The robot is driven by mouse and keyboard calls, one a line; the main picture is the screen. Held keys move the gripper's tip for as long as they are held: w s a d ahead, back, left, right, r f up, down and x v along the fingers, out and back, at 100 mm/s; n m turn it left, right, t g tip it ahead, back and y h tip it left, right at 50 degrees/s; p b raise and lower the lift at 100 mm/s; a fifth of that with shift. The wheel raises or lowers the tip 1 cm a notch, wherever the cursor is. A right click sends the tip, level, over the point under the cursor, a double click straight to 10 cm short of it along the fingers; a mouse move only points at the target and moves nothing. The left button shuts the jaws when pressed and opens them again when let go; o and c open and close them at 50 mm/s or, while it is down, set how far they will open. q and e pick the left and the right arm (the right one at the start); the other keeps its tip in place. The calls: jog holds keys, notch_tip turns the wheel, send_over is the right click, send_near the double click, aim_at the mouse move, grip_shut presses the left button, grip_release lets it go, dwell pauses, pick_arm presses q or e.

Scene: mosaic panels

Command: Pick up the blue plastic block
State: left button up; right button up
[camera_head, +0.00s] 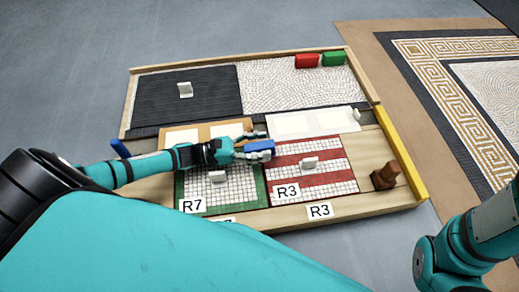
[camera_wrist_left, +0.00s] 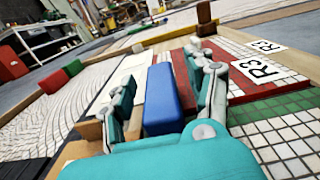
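The blue plastic block (camera_head: 260,147) lies near the inner corner of the green-bordered and red-striped panels. In the left wrist view the block (camera_wrist_left: 163,100) sits between the two fingers of my left gripper (camera_wrist_left: 165,88). A gap shows between the block and the left finger; the right finger is close beside it, and contact there is unclear. In the head view my left gripper (camera_head: 258,145) reaches in from the left with its fingers spread around the block. My right gripper is out of view; only part of the right arm shows at lower right.
Upright white handles stand on the dark panel (camera_head: 185,90), green-bordered panel (camera_head: 217,176) and red-striped panel (camera_head: 309,163). A red block (camera_head: 307,61) and green block (camera_head: 333,59) lie at the back. A brown wooden piece (camera_head: 385,176) stands right, beside a yellow edge strip (camera_head: 402,155).

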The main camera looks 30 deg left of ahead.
pick_arm(q)
grip_shut()
